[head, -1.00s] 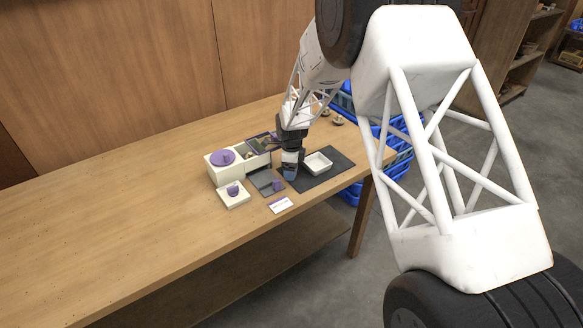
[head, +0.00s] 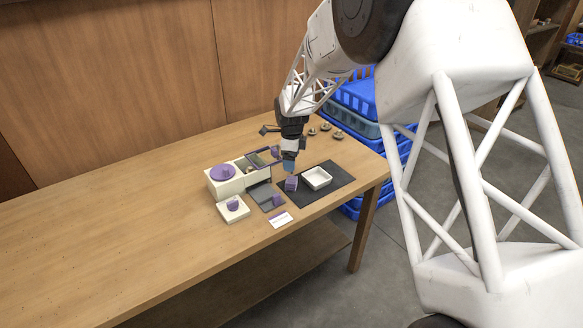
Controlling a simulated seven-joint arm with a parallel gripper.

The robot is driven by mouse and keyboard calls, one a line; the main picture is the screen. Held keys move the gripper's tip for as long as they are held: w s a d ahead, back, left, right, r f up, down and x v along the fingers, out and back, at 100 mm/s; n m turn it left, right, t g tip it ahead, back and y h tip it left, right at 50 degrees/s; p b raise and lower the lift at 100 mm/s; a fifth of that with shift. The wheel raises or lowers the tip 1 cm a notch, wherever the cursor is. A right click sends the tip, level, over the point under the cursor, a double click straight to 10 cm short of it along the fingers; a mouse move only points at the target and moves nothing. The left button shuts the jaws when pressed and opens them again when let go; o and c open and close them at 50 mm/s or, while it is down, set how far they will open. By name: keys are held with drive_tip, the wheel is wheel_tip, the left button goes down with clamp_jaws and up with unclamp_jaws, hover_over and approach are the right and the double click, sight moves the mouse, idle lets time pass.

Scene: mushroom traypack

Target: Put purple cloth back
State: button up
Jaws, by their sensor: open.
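Several small purple pieces show; I cannot tell which of them are cloth. A purple block-like piece (head: 291,184) sits at the left edge of the dark mat (head: 338,190). My gripper (head: 290,172) points down just above it, open; whether they touch is unclear. Another purple piece (head: 277,200) is on the grey tray (head: 263,193). A third (head: 233,205) sits on a small white dish (head: 241,213). One more (head: 275,152) is behind, by the purple-framed lid (head: 259,159). A white box (head: 226,187) carries a round purple lid (head: 222,172).
A white empty-looking tray (head: 317,178) stands on the mat, right of my gripper. A white and purple card (head: 281,219) lies at the front. Small mushroom-like items (head: 326,127) are at the back. Blue crates (head: 355,100) stand beyond the table. The table's left half (head: 110,215) is clear.

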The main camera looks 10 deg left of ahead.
drive_tip(key=shift+r, duration=0.8)
drive_tip(key=s+d+r+n+t, duration=0.1)
drive_tip(key=s+d+r+n, duration=0.7)
drive_tip(key=s+d+r, duration=1.05)
drive_tip(key=s+d+r+n, duration=0.1)
drive_tip(key=s+d+n, duration=0.4)
drive_tip(key=s, duration=0.9)
drive_tip(key=s+d+r+n+t, duration=0.1)
drive_tip(key=s+d+n, duration=0.3)
drive_tip(key=s+d, duration=0.6)
drive_tip(key=s, duration=0.5)
drive_tip(key=shift+s+d+n+t, duration=0.2)
drive_tip(key=shift+n+t, duration=0.1)
drive_tip(key=shift+n, duration=0.1)
